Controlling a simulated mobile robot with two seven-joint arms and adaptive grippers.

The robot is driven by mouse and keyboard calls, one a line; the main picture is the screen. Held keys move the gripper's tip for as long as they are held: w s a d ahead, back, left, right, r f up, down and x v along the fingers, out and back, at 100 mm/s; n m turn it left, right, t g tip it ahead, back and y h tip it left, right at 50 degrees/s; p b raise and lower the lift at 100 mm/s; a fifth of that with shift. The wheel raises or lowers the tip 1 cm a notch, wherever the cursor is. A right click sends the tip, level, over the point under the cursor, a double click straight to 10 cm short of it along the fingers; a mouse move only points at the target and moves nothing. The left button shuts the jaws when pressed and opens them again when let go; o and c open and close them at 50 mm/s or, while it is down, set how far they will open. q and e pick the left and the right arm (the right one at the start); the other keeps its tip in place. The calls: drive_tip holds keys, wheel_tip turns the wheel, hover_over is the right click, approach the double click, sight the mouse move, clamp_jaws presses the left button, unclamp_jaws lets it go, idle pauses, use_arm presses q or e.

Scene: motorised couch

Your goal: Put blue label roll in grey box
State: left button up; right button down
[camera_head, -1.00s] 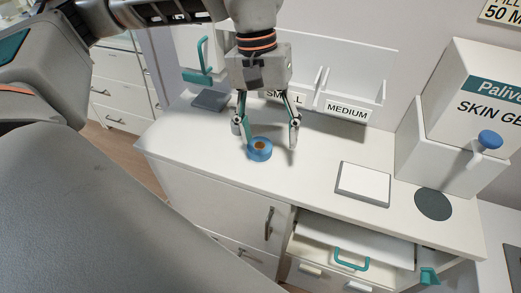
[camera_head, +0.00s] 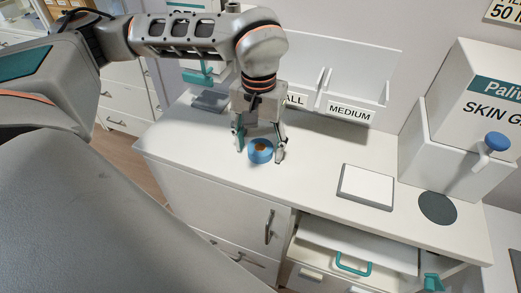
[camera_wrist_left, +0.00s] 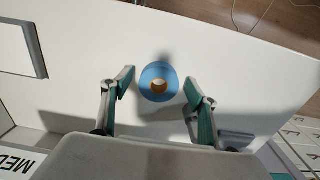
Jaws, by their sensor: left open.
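The blue label roll (camera_head: 259,157) lies flat on the white counter, its brown core facing up. My left gripper (camera_head: 260,151) is open and points down over it, one finger on each side. In the left wrist view the roll (camera_wrist_left: 150,73) shows between the open fingertips (camera_wrist_left: 159,79), with a gap on both sides; nothing is held. I cannot make out a thing that is clearly the grey box. My right gripper is not in view.
A grey-edged white pad (camera_head: 366,185) and a dark round disc (camera_head: 437,208) lie on the counter (camera_head: 310,180) to the right. White bins labelled MEDIUM (camera_head: 348,110) stand behind. A skin gel box (camera_head: 483,100) stands at right. A drawer with a teal handle (camera_head: 353,266) is below.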

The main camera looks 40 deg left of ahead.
use_arm(q)
drive_tip(key=shift+c, duration=1.2)
drive_tip(key=c, duration=1)
wheel_tip(320, 180, up, 20)
drive_tip(key=p, duration=0.2)
